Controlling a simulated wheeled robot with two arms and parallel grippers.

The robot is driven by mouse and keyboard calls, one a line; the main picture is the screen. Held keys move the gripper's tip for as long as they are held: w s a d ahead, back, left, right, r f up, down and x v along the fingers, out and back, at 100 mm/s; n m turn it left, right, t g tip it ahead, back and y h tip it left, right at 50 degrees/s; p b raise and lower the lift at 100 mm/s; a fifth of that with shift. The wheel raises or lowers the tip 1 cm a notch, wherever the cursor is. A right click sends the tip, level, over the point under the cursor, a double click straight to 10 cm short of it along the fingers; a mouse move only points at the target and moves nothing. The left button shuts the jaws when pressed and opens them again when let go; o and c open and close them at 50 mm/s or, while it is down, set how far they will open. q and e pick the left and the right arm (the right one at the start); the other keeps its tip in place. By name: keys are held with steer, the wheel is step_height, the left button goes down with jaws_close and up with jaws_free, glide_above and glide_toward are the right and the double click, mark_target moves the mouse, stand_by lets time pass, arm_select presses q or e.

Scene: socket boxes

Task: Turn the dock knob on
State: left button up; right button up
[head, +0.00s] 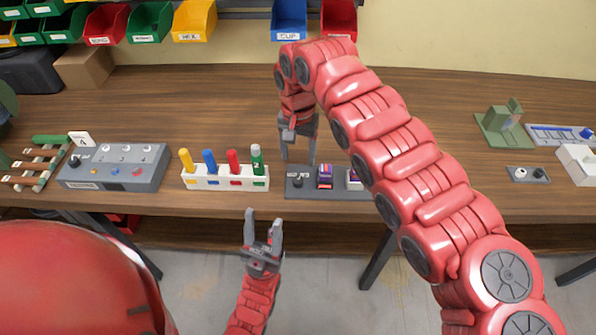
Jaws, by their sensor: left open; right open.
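A dark grey dock (340,194) lies near the table's front edge, partly hidden behind my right arm. A small dark knob (298,183) sits at its left end beside a white label. Its exact setting is too small to tell. My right gripper (298,160) is open and empty, pointing down just above the dock's left end, with the knob below and between its fingers. I cannot tell whether it touches the knob. My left gripper (262,218) is open and empty, pointing up in front of the table edge.
Purple-topped modules (325,176) stand in the dock right of the knob. A white rack (222,178) with coloured pegs is left of it. A grey control box (115,166) stands further left. Bins (290,20) hang behind.

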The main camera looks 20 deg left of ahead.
step_height(320, 180, up, 9)
steer(key=shift+f, duration=0.1)
stand_by(0.6)
